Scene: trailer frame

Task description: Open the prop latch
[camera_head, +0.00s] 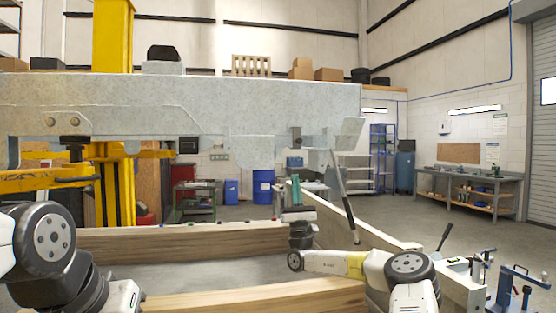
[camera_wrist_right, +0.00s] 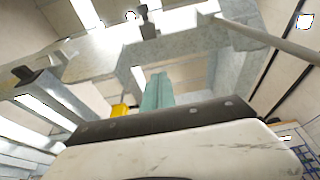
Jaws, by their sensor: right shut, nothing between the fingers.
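A grey metal trailer frame (camera_head: 200,100) spans the head view. Near its right end is a small dark latch-like part (camera_head: 296,138); a similar dark part shows at the top of the right wrist view (camera_wrist_right: 148,24). A thin grey rod (camera_head: 339,180) with a black lower end hangs at a slant beside it; a rod also crosses the upper right of the wrist view (camera_wrist_right: 270,40). My right gripper (camera_head: 296,180) points up below the frame, its teal fingers shut and empty, apart from the latch-like part. Only my left arm shows at lower left; its gripper is out of view.
Wooden beams (camera_head: 170,241) lie below the frame, with a pale sill (camera_head: 370,230) at right. A yellow post (camera_head: 113,190) stands at left.

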